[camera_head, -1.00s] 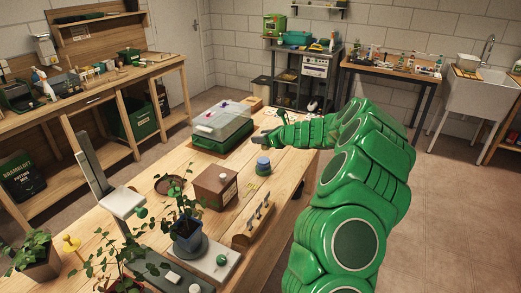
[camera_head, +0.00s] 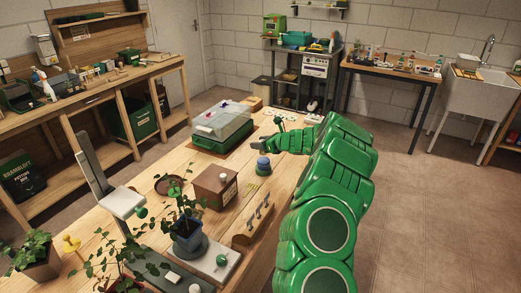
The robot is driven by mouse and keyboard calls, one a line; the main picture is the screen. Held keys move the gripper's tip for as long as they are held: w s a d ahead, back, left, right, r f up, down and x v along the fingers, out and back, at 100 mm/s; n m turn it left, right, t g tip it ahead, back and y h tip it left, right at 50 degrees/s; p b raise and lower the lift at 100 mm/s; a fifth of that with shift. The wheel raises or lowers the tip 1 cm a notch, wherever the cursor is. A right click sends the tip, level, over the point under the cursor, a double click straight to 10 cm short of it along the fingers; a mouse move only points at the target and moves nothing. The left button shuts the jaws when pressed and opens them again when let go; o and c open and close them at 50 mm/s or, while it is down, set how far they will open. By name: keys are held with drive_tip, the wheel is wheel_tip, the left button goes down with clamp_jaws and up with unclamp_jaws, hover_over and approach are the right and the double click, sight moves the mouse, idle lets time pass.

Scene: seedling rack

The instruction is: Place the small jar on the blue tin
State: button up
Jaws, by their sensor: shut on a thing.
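A small rounded blue tin (camera_head: 263,169) stands on the wooden table, right of the brown wooden box. My gripper (camera_head: 258,148) reaches in from the right, just behind and above the blue tin in the picture. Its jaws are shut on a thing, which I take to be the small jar. The jar is too small and too hidden by the fingers to make out clearly. I cannot tell whether it touches the tin.
A clear-lidded green propagator (camera_head: 222,125) stands behind left. The brown box (camera_head: 214,188) is close left of the tin, and a wooden rack (camera_head: 253,220) lies in front. Potted plants (camera_head: 187,225) fill the near table. Bare wood lies around the tin.

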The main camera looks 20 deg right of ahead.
drive_tip(key=shift+f, duration=1.5)
drive_tip(key=shift+f, duration=0.1)
drive_tip(key=o, duration=1.1)
